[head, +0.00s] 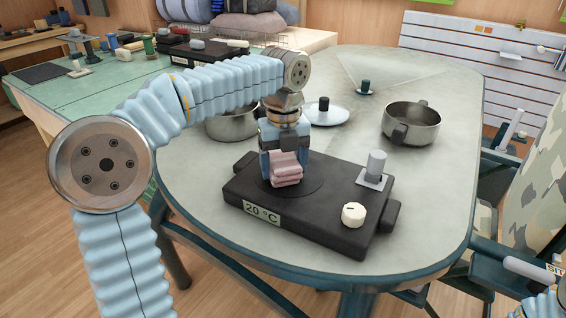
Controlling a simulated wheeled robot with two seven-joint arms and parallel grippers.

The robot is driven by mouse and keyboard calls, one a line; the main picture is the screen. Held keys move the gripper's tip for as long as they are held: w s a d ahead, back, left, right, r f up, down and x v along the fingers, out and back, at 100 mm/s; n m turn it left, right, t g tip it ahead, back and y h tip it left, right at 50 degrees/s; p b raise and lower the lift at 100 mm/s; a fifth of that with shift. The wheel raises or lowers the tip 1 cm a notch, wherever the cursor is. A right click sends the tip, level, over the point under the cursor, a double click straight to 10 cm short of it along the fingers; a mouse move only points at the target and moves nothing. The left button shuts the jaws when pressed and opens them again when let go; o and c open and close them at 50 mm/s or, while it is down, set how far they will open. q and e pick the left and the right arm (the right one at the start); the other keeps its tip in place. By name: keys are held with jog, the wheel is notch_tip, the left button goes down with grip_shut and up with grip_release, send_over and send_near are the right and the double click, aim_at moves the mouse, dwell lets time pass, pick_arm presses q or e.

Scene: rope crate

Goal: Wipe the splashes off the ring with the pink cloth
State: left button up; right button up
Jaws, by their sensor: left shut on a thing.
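The pink cloth (286,171) is folded and held in my left gripper (285,160), which points down and is shut on it. The cloth is low over the dark round ring (308,187) on the black hot plate (323,222). It seems to touch the ring, though the contact itself is hard to see. Cloth and gripper hide the left part of the ring. I can make out no splashes on the part that shows. My right gripper is not in view; only a bit of arm shows at the bottom right corner.
The hot plate has a white knob (353,215), a grey post on a plate (375,168) and a "20 °C" display. A steel pot (411,123) stands at the back right, another pot (232,125) behind my left arm, and a lid (325,113) between them. The table's right side is clear.

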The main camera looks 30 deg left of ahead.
aim_at(299, 162)
pick_arm(q)
jog(key=shift+w+d+r+p, duration=0.1)
jog(key=shift+w+d+p, duration=0.25)
jog(key=shift+d+p, duration=0.1)
jog(key=shift+w+d+f, duration=0.25)
jog(key=shift+w+d, duration=0.45)
jog(key=shift+d, duration=0.15)
jog(key=shift+r, duration=0.1)
jog(key=shift+r, duration=0.7)
jog(key=shift+r, duration=0.15)
jog(key=shift+r, duration=2.35)
